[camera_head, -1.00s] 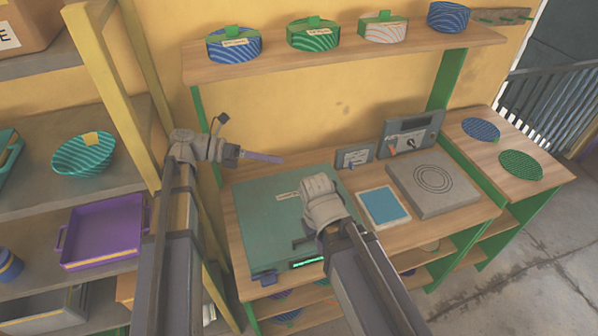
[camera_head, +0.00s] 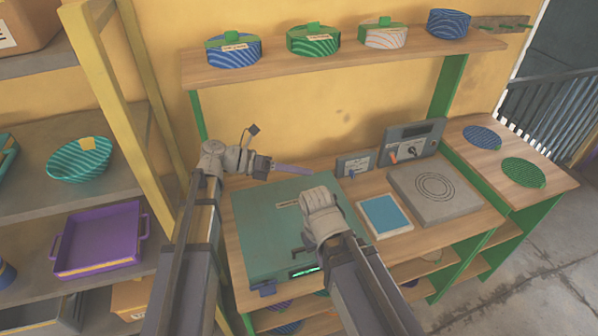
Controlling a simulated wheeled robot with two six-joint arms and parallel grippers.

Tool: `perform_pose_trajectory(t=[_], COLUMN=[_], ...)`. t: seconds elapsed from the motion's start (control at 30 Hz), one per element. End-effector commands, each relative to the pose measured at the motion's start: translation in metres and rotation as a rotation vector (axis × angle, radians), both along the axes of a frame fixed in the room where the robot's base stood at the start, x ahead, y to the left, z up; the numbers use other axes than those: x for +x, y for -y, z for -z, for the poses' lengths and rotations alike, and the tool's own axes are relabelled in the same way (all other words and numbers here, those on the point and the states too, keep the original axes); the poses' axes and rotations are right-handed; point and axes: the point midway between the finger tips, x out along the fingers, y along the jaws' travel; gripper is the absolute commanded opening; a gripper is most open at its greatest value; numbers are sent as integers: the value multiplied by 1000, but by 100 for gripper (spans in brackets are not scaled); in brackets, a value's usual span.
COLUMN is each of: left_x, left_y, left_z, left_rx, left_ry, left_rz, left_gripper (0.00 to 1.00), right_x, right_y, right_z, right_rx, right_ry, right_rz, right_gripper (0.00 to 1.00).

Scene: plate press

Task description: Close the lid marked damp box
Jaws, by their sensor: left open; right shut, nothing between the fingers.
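A flat teal box (camera_head: 262,232) with a small pale label on top lies on the bench; the label is too small to read. Its lid looks flat and down, but I cannot tell whether it is fully shut. A green-lit strip (camera_head: 303,271) shows at its front edge. My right gripper (camera_head: 303,250) is shut and empty over the front right part of the box; its wrist hides part of the lid, and contact cannot be told.
Right of the box are a blue-topped pad (camera_head: 385,215), a grey plate with rings (camera_head: 436,192) and a control box (camera_head: 413,141). Round lidded tins, one of them blue (camera_head: 234,52), stand on the shelf above. A yellow post (camera_head: 112,100) stands close to my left arm.

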Motion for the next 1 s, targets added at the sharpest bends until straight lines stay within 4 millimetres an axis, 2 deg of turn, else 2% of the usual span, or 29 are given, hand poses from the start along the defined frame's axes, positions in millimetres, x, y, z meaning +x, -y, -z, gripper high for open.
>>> perform_pose_trajectory(t=[0.17,0.53,1.0], left_x=[0,0,0], left_y=[0,0,0], left_z=[0,0,0], left_rx=[0,0,0], left_ry=[0,0,0], left_rz=[0,0,0], left_gripper=[43,1,0], right_x=[0,0,0], right_y=[0,0,0], right_z=[0,0,0], right_rx=[0,0,0], right_ry=[0,0,0], right_rz=[0,0,0], right_gripper=[0,0,0])
